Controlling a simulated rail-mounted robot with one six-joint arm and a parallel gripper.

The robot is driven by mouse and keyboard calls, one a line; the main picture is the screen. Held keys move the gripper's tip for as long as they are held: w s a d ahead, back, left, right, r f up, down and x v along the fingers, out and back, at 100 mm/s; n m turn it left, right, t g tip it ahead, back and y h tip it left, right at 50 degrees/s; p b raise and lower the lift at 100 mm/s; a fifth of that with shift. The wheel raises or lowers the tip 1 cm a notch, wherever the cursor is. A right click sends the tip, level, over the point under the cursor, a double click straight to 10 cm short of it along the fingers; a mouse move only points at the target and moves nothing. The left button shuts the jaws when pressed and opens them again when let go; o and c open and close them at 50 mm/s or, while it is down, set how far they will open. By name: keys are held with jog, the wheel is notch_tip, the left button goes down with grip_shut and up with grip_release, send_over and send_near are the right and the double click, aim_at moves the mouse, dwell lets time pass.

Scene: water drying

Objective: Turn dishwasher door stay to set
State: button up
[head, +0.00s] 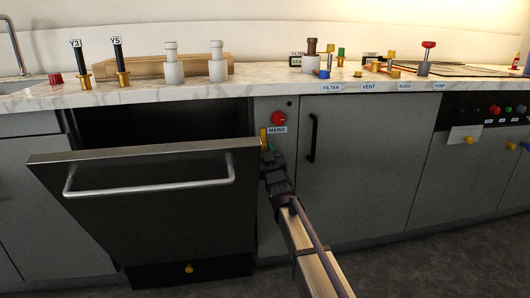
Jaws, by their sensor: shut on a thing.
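The dishwasher door (150,215) is dark with a silver bar handle (150,178). It hangs partly open, tilted out at the top, with a dark gap behind it. A small yellow piece (263,135), which looks like the door stay, sits at the cabinet edge by the door's top right corner. My gripper (267,150) is at this piece, just right of the door's corner, and is shut on it. The fingers are small and dark here, and the gripper hides part of the piece. I cannot read its exact angle.
A red knob (278,118) labelled MAINS is just above my gripper. A grey cabinet door with a black handle (312,138) is close on the right. The marble counter (260,85) above carries several valves and posts. The floor (430,260) at right is clear.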

jog(key=shift+n, duration=0.5)
jog(key=n+g+y, duration=0.1)
jog(key=n, duration=0.1)
jog(key=n+g+y+p, duration=0.1)
jog(key=n, duration=0.2)
jog(key=shift+d+r, duration=0.1)
jog(key=shift+r, duration=0.1)
jog(key=n+g+y+p, duration=0.1)
jog(key=n, duration=0.2)
jog(key=n+g+p, duration=0.1)
jog(key=n, duration=0.1)
jog(key=shift+r+n+y, duration=0.1)
jog(key=shift+n+y, duration=0.3)
jog(key=n+g+p, duration=0.1)
jog(key=n, duration=0.1)
jog(key=n+g+p, duration=0.1)
jog(key=n+p, duration=0.1)
jog(key=n, duration=0.1)
jog(key=shift+r+n+g+p, duration=0.1)
jog(key=shift+n+g+p, duration=0.2)
jog(key=shift+n+g+h+p, duration=0.5)
jog(key=shift+n+h+p, duration=0.35)
jog(key=shift+n, duration=0.85)
jog(key=o, duration=0.9)
jog(key=shift+o, duration=0.2)
